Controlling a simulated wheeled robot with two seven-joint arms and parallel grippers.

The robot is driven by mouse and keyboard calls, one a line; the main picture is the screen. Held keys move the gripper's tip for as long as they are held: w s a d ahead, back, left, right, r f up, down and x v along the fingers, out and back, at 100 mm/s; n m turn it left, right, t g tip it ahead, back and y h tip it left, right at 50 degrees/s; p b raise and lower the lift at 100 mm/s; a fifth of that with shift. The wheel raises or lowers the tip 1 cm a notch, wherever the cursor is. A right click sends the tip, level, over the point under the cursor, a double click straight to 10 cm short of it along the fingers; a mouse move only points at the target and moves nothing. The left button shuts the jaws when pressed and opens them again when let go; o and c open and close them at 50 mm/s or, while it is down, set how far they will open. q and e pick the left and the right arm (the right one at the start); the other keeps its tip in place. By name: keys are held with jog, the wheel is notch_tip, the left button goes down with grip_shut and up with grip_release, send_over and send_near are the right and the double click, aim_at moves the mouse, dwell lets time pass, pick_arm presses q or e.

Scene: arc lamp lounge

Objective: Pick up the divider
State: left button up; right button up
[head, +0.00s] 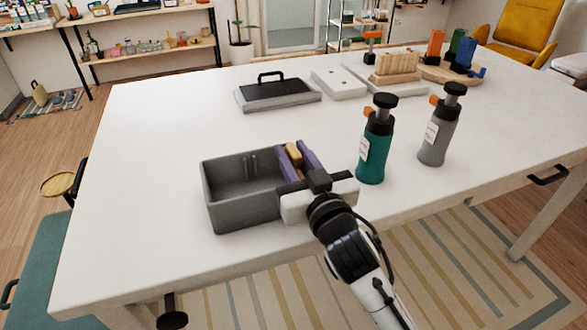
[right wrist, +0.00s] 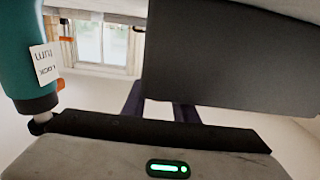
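A grey open bin (head: 228,216) stands near the front edge of the white table, with upright ribs on its inner back wall. A small tan piece (head: 293,154), which looks like the divider, shows at the bin's right end. My right gripper (head: 296,160) reaches in over that end, and its two purple fingers lie on either side of the tan piece. In the right wrist view the fingers (right wrist: 158,108) are spaced apart, partly hidden behind a grey wall of the bin (right wrist: 235,60). Whether they touch the piece is unclear. My left gripper is not in view.
A teal bottle (head: 375,145) and a grey bottle (head: 436,132) stand to the right of the bin. A black-handled lid (head: 277,95), a white box (head: 338,84) and wooden blocks (head: 394,66) lie farther back. The table's left side is clear.

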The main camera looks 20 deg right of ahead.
grip_shut()
jog(key=shift+r, duration=0.1)
